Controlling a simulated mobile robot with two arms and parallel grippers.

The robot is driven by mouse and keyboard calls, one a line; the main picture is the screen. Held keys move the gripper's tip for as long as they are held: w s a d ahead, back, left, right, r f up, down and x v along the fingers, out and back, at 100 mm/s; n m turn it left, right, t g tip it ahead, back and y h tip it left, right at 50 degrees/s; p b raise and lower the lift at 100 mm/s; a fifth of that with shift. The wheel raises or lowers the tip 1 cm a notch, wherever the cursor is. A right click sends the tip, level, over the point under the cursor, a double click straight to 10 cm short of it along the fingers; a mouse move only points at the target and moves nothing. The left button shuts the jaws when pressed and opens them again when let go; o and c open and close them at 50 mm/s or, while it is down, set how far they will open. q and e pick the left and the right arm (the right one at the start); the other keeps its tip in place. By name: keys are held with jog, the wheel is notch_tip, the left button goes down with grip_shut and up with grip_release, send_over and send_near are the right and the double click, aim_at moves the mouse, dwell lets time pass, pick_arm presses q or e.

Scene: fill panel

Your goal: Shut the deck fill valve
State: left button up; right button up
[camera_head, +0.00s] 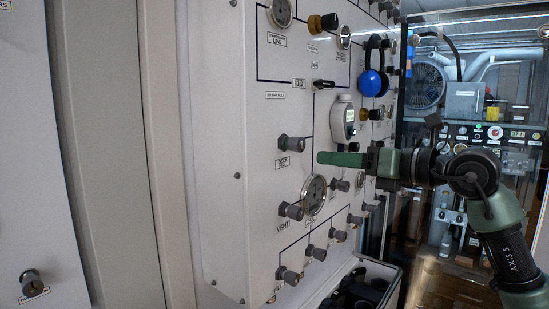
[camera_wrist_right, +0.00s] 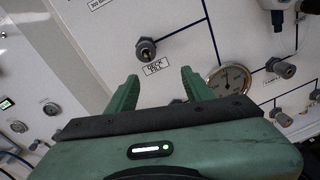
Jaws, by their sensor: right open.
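The deck fill valve (camera_head: 291,143) is a grey knob on the white panel, with a small label under it. It also shows in the right wrist view (camera_wrist_right: 146,49), above its label, which seems to read "DECK FILL". My right gripper (camera_head: 322,158) is green and reaches in from the right, its fingertips to the right of and slightly below the knob in the head view. In the wrist view the two fingers (camera_wrist_right: 160,78) are spread and empty, with the knob beyond the tips and a little left of their middle. The gripper is apart from the knob. My left gripper is not in view.
A round gauge (camera_head: 314,195) sits below my right gripper, with several similar grey knobs around it, including a vent knob (camera_head: 291,211). A dark bin (camera_head: 361,288) stands at the panel's foot.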

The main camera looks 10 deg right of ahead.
aim_at(302, 143)
jog(key=shift+n+t+y, duration=0.3)
jog(key=shift+n+y, duration=0.1)
jog(key=a+r, duration=0.1)
jog(key=w+a+r+p, duration=0.1)
jog(key=r, duration=0.1)
jog(key=shift+w+a, duration=0.2)
jog(key=shift+a, duration=0.2)
jog(key=p+x, duration=0.1)
jog(key=x, duration=0.3)
jog(key=shift+w+d+f+p, duration=0.1)
jog(key=shift+d+f+p, duration=0.1)
jog(key=shift+p, duration=0.15)
jog(key=shift+w+a, duration=0.1)
jog(key=shift+w, duration=0.15)
jog(key=shift+w+a, duration=0.1)
jog(key=shift+w, duration=0.05)
jog(key=c, duration=1)
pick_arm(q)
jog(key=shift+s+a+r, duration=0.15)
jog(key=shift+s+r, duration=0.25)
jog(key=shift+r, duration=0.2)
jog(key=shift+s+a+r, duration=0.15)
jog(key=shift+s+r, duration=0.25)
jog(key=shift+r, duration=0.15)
pick_arm(e)
grip_shut()
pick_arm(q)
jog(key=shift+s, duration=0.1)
